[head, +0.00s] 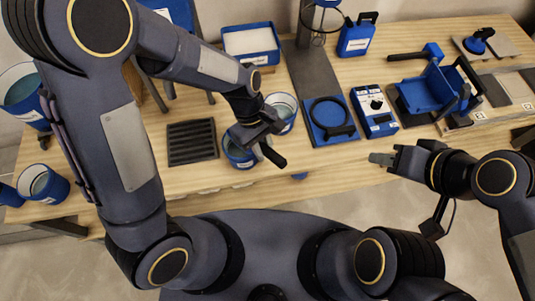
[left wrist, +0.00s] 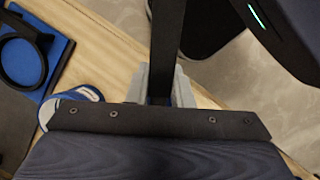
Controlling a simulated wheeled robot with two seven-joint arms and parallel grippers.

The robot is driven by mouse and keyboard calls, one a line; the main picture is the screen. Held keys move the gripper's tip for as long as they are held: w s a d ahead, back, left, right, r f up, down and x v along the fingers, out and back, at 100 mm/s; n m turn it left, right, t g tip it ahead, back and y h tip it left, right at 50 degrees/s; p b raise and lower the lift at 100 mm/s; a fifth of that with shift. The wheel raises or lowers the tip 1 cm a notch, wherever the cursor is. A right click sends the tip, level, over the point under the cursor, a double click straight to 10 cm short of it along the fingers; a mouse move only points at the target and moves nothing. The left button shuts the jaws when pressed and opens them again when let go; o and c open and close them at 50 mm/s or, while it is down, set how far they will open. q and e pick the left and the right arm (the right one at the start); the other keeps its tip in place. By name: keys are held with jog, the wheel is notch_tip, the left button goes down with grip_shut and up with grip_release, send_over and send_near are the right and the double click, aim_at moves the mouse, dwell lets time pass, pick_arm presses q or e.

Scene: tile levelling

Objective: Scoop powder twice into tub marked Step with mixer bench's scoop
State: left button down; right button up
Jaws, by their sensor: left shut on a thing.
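My left gripper (head: 265,137) is over the front of the bench and shut on a black handle (head: 273,156), which looks like the scoop's. In the left wrist view the handle (left wrist: 163,50) stands between the grey fingers; the scoop's bowl is mostly hidden. A blue tub (head: 232,155) is below and partly covered by the gripper. A second tub (head: 287,106) with a pale inside stands just behind, its rim in the left wrist view (left wrist: 80,93). No mark is readable on either. A blue bin (head: 250,59) of white powder is at the back. My right gripper (head: 380,158) is at the bench's front edge, apart from objects.
A black ribbed mat (head: 192,142) lies left of the tubs. To the right are a blue pad with a black ring (head: 329,115), a blue-white device (head: 374,112) and a blue tray-like holder (head: 426,91). More blue buckets (head: 44,184) stand at the far left.

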pick_arm(q)
jog(key=shift+w+a+r+g+h+b, duration=0.4)
jog(key=shift+w+a+r+g+h, duration=0.1)
jog(key=shift+w+a+g+h, duration=0.35)
jog(key=w+a+r+g+h+p, duration=0.2)
jog(key=shift+r+g+h, duration=0.15)
jog(key=shift+g+h, duration=0.2)
jog(key=shift+w+a+r+g+h, duration=0.35)
jog(key=shift+w+a+g+h, duration=0.15)
jog(key=shift+a+g+h, duration=0.1)
jog(key=shift+p, duration=0.3)
notch_tip(320, 180, up, 7)
jog(key=t+y+p, duration=0.6)
jog(key=p, duration=0.3)
jog(key=shift+t+y+p, duration=0.3)
jog(key=shift+p, duration=0.1)
